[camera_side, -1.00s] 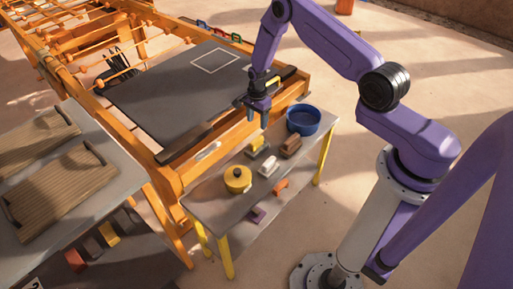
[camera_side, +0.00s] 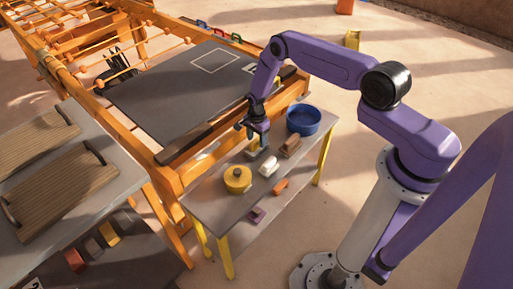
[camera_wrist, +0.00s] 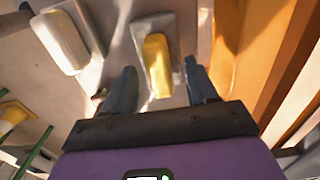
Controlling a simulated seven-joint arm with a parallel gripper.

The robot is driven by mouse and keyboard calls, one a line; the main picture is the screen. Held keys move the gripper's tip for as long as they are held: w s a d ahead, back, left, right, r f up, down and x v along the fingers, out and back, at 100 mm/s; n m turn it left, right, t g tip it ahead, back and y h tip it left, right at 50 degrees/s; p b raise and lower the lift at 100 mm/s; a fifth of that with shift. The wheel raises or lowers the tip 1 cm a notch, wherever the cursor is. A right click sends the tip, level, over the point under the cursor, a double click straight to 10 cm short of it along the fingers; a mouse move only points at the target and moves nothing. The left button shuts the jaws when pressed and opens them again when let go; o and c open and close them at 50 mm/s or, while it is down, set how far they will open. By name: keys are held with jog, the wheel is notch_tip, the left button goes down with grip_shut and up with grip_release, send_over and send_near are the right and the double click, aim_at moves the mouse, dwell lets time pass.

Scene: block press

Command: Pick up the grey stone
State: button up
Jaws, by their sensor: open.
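A grey block with a yellow piece on top (camera_wrist: 157,62) lies on the small grey table; it is the closest match to a grey stone that I see. In the side view the block (camera_side: 252,151) is partly hidden by my gripper (camera_side: 257,137). My gripper is open and empty just above it. In the wrist view my gripper (camera_wrist: 161,78) has one finger on each side of the block's near end. I cannot tell whether a finger touches it.
A white block (camera_side: 268,166), a brown block (camera_side: 291,146), a yellow round pot (camera_side: 237,179) and a blue bowl (camera_side: 303,120) stand close by on the table (camera_side: 218,208). An orange frame (camera_side: 180,180) runs along the table's far side.

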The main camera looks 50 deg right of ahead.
jog(key=shift+f, duration=0.75)
grip_shut()
jog(key=shift+r, duration=0.1)
